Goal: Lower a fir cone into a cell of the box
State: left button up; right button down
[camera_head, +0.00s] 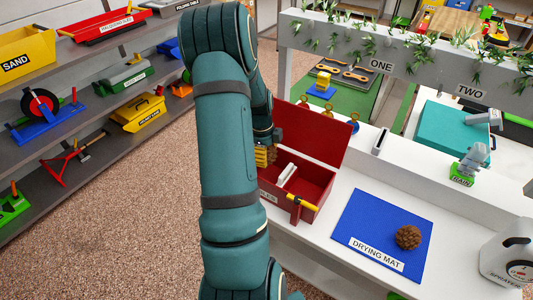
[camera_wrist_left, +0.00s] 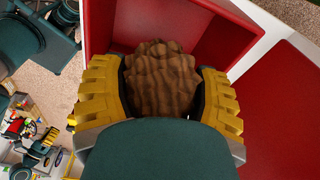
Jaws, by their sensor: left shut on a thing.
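My left gripper (camera_head: 263,157) is at the left end of the open red box (camera_head: 316,187), partly hidden behind my arm. In the left wrist view its yellow fingers (camera_wrist_left: 162,88) are shut on a brown fir cone (camera_wrist_left: 162,70). The held cone also shows in the head view (camera_head: 271,152). In the wrist view the red box (camera_wrist_left: 225,32) surrounds the far side of the cone; whether the cone touches the floor is hidden. A second fir cone (camera_head: 408,237) lies on the blue drying mat (camera_head: 365,222). My right gripper is not in view.
The box's red lid (camera_head: 308,130) stands open at the back. A light divider (camera_head: 287,175) shows inside. A white sprayer bottle (camera_head: 508,252) stands at the right. A green-based "RAIN" tool (camera_head: 468,166) stands behind the mat. Shelves (camera_head: 85,95) line the left.

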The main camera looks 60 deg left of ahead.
pick_arm(q)
jog(key=b, duration=0.3)
send_over(268, 179)
jog(key=shift+s+a+f, duration=0.1)
jog(key=shift+f, duration=1.05)
jog(key=shift+s+a+f, duration=0.1)
jog(key=shift+f, duration=1.05)
jog(key=shift+f+b, duration=1.95)
jog(key=shift+f, duration=0.55)
jog(key=o, duration=1.1)
jog(key=shift+o, duration=0.2)
jog(key=shift+r, duration=0.15)
jog(key=r, duration=0.8)
jog(key=s+a+r, duration=0.1)
jog(key=r, duration=0.2)
jog(key=shift+r, duration=0.4)
